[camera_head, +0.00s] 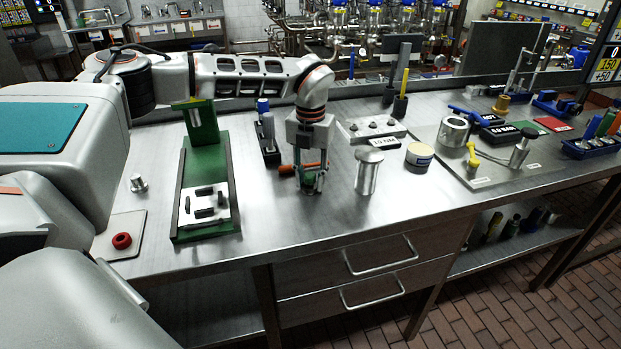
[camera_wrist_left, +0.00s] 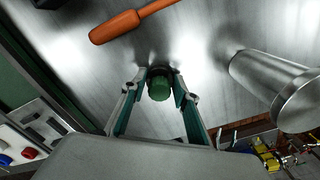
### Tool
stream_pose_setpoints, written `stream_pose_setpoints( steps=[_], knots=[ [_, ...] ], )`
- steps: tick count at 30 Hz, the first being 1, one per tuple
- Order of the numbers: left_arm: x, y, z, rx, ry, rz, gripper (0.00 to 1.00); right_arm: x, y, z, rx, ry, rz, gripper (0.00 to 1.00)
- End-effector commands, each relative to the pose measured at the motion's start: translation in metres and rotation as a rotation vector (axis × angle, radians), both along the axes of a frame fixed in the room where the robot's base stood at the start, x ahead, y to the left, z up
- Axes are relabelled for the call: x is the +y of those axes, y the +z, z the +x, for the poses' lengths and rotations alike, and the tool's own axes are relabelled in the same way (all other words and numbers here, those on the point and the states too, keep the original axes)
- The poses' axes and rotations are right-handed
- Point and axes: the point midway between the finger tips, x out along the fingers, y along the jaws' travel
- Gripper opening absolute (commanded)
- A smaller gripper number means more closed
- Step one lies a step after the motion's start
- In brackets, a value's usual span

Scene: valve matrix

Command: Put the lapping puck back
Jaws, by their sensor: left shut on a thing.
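My left gripper (camera_head: 312,188) points down over the middle of the bench, low near the steel top. It is shut on a small green round piece, which I take for the lapping puck (camera_head: 309,180). The green puck (camera_wrist_left: 158,84) shows between the two fingertips in the left wrist view, its dark end at the tips. I cannot tell whether it touches the bench. My right gripper is not in view.
An orange handle (camera_wrist_left: 118,25) lies just by the gripper. A flanged steel cylinder (camera_head: 368,172) stands to its right, with a small round tin (camera_head: 419,155) beyond. A green fixture (camera_head: 206,232) stands left. The front bench strip is clear.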

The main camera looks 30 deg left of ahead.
Motion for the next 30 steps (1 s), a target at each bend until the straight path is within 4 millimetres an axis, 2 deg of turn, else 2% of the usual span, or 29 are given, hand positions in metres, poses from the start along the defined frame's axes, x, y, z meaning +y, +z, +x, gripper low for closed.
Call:
stream_pose_setpoints(
  steps=[8,9,10,23,26,30],
  knots=[
    [0.000,-0.001,0.000,0.000,0.000,-0.001,0.10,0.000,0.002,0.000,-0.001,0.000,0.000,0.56],
    [0.000,-0.002,0.000,0.000,0.000,0.000,0.37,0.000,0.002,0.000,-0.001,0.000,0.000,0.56],
    [0.000,-0.002,0.000,0.000,0.000,0.000,0.45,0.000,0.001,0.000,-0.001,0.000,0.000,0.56],
    [0.000,0.003,0.001,-0.002,0.000,0.000,0.46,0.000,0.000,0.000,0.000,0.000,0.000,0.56],
    [0.000,0.015,0.001,-0.002,0.000,0.000,0.46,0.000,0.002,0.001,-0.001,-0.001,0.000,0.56],
    [0.000,0.042,0.001,-0.005,0.000,-0.001,0.46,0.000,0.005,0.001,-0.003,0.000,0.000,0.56]
  ],
)
